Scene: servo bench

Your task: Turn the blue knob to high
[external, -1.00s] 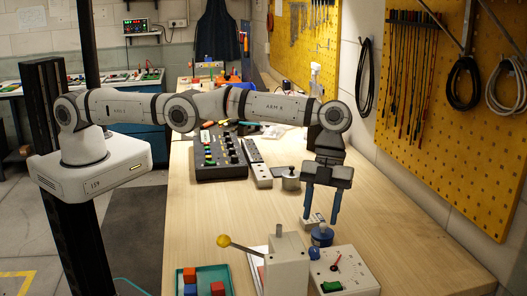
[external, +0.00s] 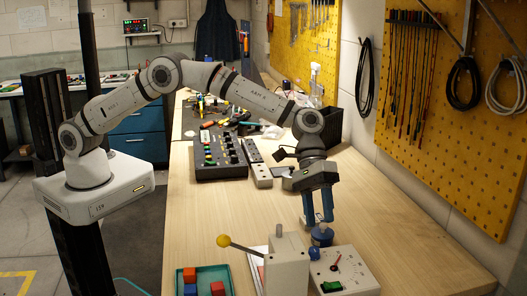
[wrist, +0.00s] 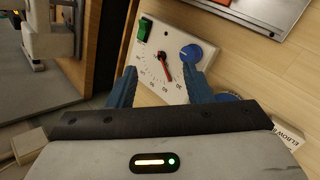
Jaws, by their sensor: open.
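The blue knob (external: 314,253) sits on a white panel (external: 350,280) at the front of the bench. In the wrist view the knob (wrist: 190,54) is in plain sight, just beyond the tip of the right finger. The panel also bears a dial with a red pointer (wrist: 163,68) and a green rocker switch (wrist: 145,29). My gripper (external: 318,221) is open and tilted, above and behind the panel, apart from the knob. Its blue fingers (wrist: 160,77) hold nothing in the wrist view. The knob's mark is too small to read.
A blue round piece with a grey top (external: 321,235) stands behind the panel, close under my fingers. A grey block with a yellow-ball lever (external: 223,241) is left of the panel. A teal tray (external: 180,275) holds coloured cubes. The bench's right side is clear.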

